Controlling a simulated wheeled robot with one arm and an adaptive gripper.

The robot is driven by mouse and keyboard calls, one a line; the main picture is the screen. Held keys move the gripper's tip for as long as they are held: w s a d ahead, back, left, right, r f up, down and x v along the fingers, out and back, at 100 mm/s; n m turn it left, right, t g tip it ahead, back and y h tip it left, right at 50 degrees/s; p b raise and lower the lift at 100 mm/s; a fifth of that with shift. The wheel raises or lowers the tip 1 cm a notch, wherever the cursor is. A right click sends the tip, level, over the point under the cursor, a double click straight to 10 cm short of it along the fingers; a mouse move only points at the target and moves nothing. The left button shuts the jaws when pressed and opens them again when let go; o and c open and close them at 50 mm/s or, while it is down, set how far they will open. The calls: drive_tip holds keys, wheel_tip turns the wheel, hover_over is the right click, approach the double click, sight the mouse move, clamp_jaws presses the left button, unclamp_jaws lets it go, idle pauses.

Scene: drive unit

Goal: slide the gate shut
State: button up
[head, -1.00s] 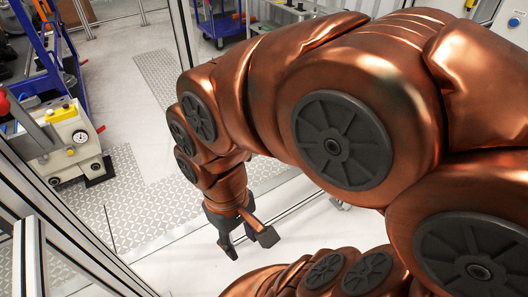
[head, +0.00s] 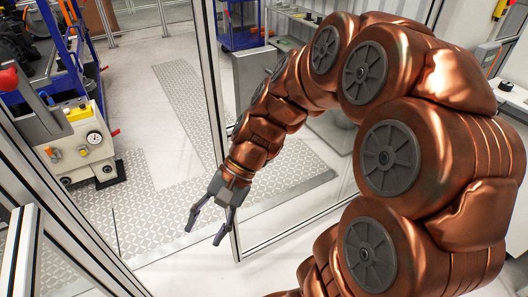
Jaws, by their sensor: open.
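The gate appears to be the clear panel with a slim metal frame. Its upright edge (head: 212,92) runs down the middle of the head view, and its bottom rail (head: 290,234) runs off to the right behind my arm. An open gap lies between this edge and the framed post at the left. My gripper (head: 203,236) points down in this gap, just left of the upright's lower part. Its two fingers are spread and empty. The right finger is close to the upright; I cannot tell whether it touches. My arm hides part of the panel.
A fixed metal frame (head: 75,240) stands at the near left. Beyond the gap are a machine with a gauge (head: 80,145) and a blue cart frame (head: 72,45). Tread-plate flooring (head: 180,195) lies behind. A blue trolley (head: 240,25) stands at the back.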

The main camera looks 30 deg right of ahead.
drive_tip(key=w+d+f+m+t+y+b, duration=0.3)
drive_tip(key=w+d+m+t, duration=0.1)
drive_tip(key=w+d+m, duration=0.3)
drive_tip(key=w+d+f+m+t+y+b, duration=0.25)
drive_tip(key=w+d+m+t, duration=0.25)
drive_tip(key=w+d, duration=0.3)
drive_tip(key=w+d+f+m+t+h+b, duration=0.25)
drive_tip(key=d+m+t, duration=0.2)
drive_tip(key=d, duration=0.55)
drive_tip(key=w+d+f+m+t+h+b, duration=0.15)
drive_tip(key=d+f+m+t, duration=0.35)
drive_tip(key=d, duration=0.5)
drive_tip(key=shift+m+g+h, duration=0.25)
drive_tip(key=shift+g+h, duration=0.2)
drive_tip(key=shift+g, duration=0.2)
drive_tip(key=shift+r+p+x, duration=0.2)
drive_tip(key=shift+r+x, duration=0.05)
drive_tip(key=shift+x, duration=1.05)
drive_tip(key=shift+r+p+x, duration=0.15)
drive_tip(key=shift+r+x, duration=0.1)
drive_tip(key=shift+x, duration=1)
drive_tip(key=shift+r+p+x, duration=0.2)
drive_tip(key=shift+x, duration=1.1)
drive_tip(key=shift+a, duration=0.15)
drive_tip(key=shift+c, duration=0.5)
clamp_jaws()
